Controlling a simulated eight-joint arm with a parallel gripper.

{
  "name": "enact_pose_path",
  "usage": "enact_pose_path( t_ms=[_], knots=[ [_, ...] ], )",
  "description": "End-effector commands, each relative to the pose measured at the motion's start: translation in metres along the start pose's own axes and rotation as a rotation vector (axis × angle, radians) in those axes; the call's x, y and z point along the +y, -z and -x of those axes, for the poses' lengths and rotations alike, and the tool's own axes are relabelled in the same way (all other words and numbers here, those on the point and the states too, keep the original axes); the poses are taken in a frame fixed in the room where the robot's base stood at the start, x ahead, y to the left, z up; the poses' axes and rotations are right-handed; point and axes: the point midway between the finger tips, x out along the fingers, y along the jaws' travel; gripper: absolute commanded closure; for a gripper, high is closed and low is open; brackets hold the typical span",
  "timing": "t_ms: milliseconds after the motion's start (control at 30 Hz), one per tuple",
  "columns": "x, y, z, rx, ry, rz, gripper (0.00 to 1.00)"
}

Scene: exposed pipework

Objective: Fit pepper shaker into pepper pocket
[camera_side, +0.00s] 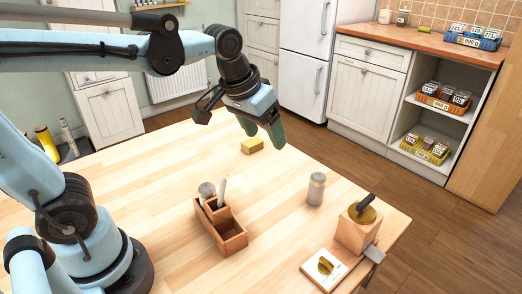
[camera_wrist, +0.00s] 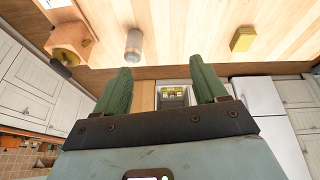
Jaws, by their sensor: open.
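A grey shaker with a metallic top (camera_side: 316,188), which looks like the pepper shaker, stands upright on the table, right of centre. It also shows in the wrist view (camera_wrist: 133,45), beyond my fingers. A small wooden caddy (camera_side: 233,244) with compartments sits left of it. A grey-topped item and a white upright item stand in its rear compartments; the front one looks empty. I cannot tell which compartment is the pepper pocket. My gripper (camera_side: 262,132) is open and empty above the far part of the table, apart from the shaker. Its green fingers spread wide in the wrist view (camera_wrist: 161,76).
A yellow sponge-like block (camera_side: 252,146) lies below my gripper. The tabletop between shaker and caddy is clear.

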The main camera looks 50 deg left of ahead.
Motion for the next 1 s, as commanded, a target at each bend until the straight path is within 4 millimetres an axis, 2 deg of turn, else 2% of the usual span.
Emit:
enact_pose_path(
  t_ms=[33,200,500,767,867,1000],
  knots=[
    [0.007,0.012,-0.001,-0.030,0.001,0.012,0.29],
    [0.027,0.042,-0.011,-0.138,0.017,0.064,0.29],
    [0.064,0.079,-0.045,-0.309,0.072,0.146,0.29],
    [0.079,0.087,-0.064,-0.377,0.105,0.181,0.29],
    [0.079,0.085,-0.070,-0.382,0.108,0.184,0.29],
    [0.078,0.077,-0.088,-0.382,0.108,0.184,0.29]
  ],
)
